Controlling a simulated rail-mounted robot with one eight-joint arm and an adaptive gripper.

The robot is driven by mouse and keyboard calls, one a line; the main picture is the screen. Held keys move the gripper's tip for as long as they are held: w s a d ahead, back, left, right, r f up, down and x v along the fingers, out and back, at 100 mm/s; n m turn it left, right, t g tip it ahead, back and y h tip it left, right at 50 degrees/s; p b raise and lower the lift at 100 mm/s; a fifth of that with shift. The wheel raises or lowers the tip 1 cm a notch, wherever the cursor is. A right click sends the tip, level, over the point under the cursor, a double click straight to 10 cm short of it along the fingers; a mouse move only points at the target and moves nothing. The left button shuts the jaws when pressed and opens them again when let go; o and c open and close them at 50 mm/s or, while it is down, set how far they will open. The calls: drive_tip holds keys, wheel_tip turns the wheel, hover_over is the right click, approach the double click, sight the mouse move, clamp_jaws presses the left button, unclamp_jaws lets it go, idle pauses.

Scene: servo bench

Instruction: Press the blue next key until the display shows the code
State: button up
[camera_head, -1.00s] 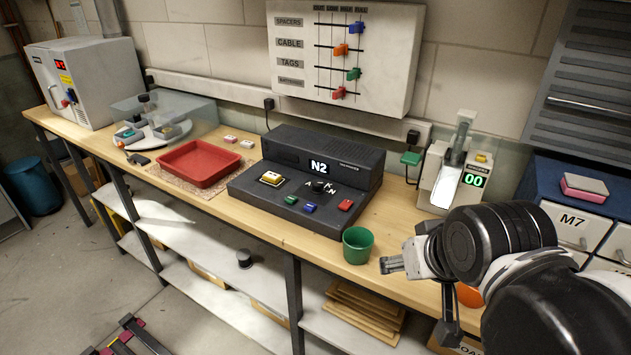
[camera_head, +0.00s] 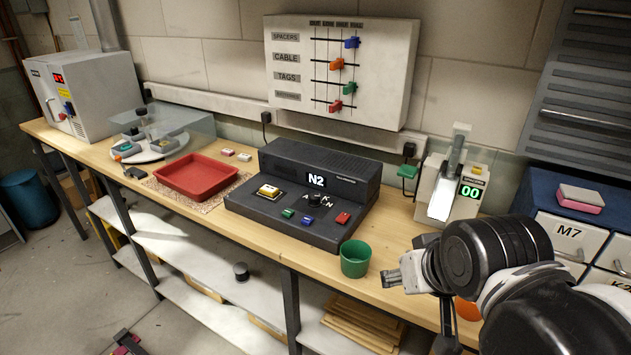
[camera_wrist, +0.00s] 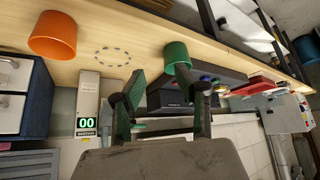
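A black console (camera_head: 262,207) stands on the wooden bench, and its display (camera_head: 317,181) reads N2. The blue key (camera_head: 307,221) sits on its sloped front panel, between a green key (camera_head: 288,213) and a red key (camera_head: 342,218). A dial (camera_head: 316,200) with letters around it and a yellow key (camera_head: 268,191) are behind them. My gripper (camera_head: 390,283) is over the bench's front edge, right of the green cup and apart from the console. In the wrist view its two fingers (camera_wrist: 165,98) are spread with nothing between them.
A green cup (camera_head: 355,258) stands close to the console's front right corner. A red tray (camera_head: 195,178) lies to the left. A dispenser showing 00 (camera_head: 470,191) stands to the right. An orange cup (camera_wrist: 54,36) is near the bench edge.

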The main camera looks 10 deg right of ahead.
clamp_jaws()
idle(1.1)
